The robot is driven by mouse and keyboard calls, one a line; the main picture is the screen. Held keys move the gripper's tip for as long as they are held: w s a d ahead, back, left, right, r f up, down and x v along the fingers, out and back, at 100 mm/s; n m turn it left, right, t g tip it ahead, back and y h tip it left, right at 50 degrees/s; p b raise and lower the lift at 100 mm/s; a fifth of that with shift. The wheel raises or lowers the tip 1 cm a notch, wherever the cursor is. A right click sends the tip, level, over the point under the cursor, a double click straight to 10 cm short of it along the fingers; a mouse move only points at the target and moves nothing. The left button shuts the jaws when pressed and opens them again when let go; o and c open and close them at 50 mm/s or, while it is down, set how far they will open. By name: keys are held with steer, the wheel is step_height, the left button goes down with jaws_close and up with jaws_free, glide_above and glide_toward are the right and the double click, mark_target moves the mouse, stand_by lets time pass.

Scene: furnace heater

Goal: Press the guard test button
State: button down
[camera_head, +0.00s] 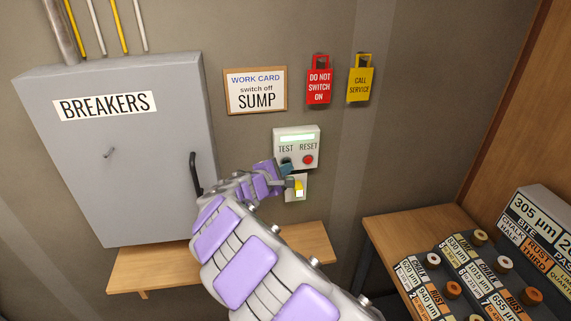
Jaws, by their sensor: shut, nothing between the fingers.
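The guard box (313,134) is a pale wall unit with a lit green strip and the labels TEST and RESET. A red button (308,160) sits under RESET. A dark button (286,161) shows under TEST, partly covered by my gripper. My gripper (288,177) is shut and empty, in front of the lower left of the guard box. I cannot tell whether its tip touches the test button.
A white plate (303,179) with a yellow lit part is just below the guard box. A grey breaker cabinet (110,190) with a dark handle is at left, above a wooden shelf (150,272). A bench (390,222) with labelled containers stands right. Signs and tags hang above.

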steer(key=shift+w+a, duration=0.1)
steer(key=shift+w, duration=0.25)
stand_by(0.5)
steer(key=shift+s+d, duration=0.3)
steer(key=shift+s, duration=0.55)
steer(key=s+b, duration=0.1)
steer(key=s, duration=0.1)
steer(key=s+d, duration=0.1)
steer(key=s, duration=0.1)
steer(key=shift+s+d+b, duration=0.15)
steer(key=shift+s+b, duration=0.25)
stand_by(0.5)
